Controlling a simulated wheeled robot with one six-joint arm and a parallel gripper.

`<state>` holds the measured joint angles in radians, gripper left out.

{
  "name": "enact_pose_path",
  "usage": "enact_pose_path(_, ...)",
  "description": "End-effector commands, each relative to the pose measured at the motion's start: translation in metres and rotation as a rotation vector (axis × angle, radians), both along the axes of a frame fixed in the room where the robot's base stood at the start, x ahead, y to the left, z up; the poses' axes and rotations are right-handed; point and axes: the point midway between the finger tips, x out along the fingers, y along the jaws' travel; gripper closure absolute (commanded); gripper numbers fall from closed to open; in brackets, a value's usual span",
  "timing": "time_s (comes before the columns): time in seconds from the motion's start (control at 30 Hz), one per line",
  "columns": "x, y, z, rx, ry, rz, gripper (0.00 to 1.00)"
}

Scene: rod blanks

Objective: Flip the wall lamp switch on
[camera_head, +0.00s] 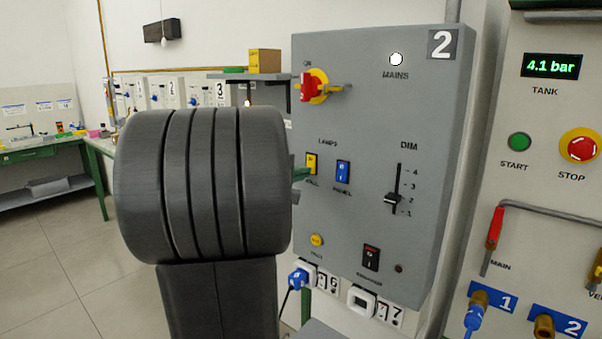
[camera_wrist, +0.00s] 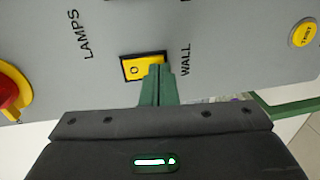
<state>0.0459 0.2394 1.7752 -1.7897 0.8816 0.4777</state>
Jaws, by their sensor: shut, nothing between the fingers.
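The wall lamp switch (camera_head: 312,163) is a small yellow rocker under the word LAMPS on the grey panel (camera_head: 375,262) numbered 2. In the wrist view the yellow switch (camera_wrist: 131,70) has a black frame and an O mark, with WALL printed beside it. My gripper (camera_head: 300,174) is shut and empty, its green fingertips close to the switch. In the wrist view the fingertips (camera_wrist: 158,70) overlap the rocker's end nearest the WALL label and hide it. I cannot tell whether they touch it.
A blue PANEL switch (camera_head: 343,171) sits just right of the yellow one. A red rotary handle (camera_head: 312,86) sticks out above, and a DIM slider (camera_head: 392,198) is farther right. A blue plug (camera_head: 298,279) is below. A shelf (camera_head: 262,77) stands out left of the panel.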

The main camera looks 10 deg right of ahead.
Motion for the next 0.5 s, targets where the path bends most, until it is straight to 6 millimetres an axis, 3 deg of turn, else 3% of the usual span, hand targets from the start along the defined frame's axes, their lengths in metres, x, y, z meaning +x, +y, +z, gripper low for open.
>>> enact_pose_path(0.5, 0.003, -0.003, -0.0092, -0.038, -0.031, 0.001, 1.0)
